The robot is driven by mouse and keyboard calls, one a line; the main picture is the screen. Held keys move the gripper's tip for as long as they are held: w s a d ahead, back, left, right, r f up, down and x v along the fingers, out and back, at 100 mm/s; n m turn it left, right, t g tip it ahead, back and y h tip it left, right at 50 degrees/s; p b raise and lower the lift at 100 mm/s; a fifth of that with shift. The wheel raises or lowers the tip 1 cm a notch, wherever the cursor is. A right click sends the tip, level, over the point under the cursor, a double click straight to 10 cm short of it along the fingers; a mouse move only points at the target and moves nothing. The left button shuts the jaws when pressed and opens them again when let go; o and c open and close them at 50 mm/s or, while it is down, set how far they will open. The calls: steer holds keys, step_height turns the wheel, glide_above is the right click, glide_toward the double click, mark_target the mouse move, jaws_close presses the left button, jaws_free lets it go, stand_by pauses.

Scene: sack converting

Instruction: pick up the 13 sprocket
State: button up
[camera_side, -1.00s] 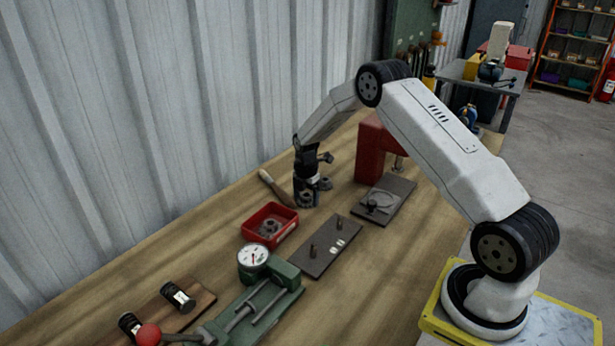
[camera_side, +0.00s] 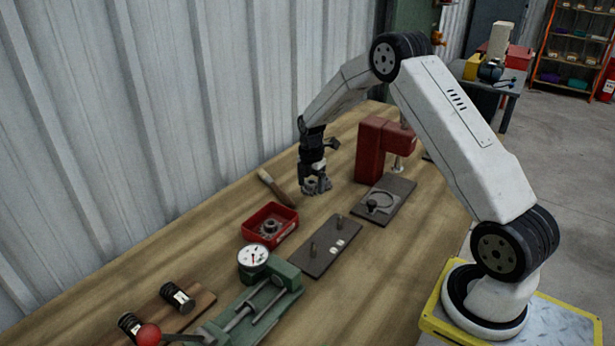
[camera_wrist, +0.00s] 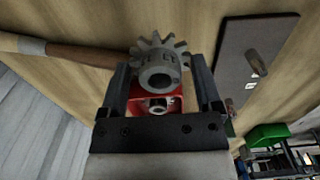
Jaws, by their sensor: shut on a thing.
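A grey metal sprocket (camera_wrist: 160,64) with coarse teeth and a round bored hub sits between the two fingers of my gripper (camera_wrist: 159,72) in the wrist view. Marks show on its hub, but I cannot read the number. My gripper is shut on the sprocket. In the side view, my gripper (camera_side: 316,180) points down over the bench, right of the brush, with the sprocket (camera_side: 318,187) at its tips. It looks a little above the wood. Another toothed part (camera_side: 269,227) lies in the red tray (camera_side: 288,232).
A wooden-handled brush (camera_side: 277,187) lies left of my gripper. A dark plate with two pegs (camera_side: 325,252), a green fixture with a dial gauge (camera_side: 253,257), and a red press (camera_side: 372,150) with a dark plate (camera_side: 399,190) stand nearby.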

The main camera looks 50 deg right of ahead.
steer(key=s+a+r, duration=0.3)
steer(key=s+r, duration=0.4)
steer(key=s, duration=0.4)
steer(key=shift+a, duration=0.35)
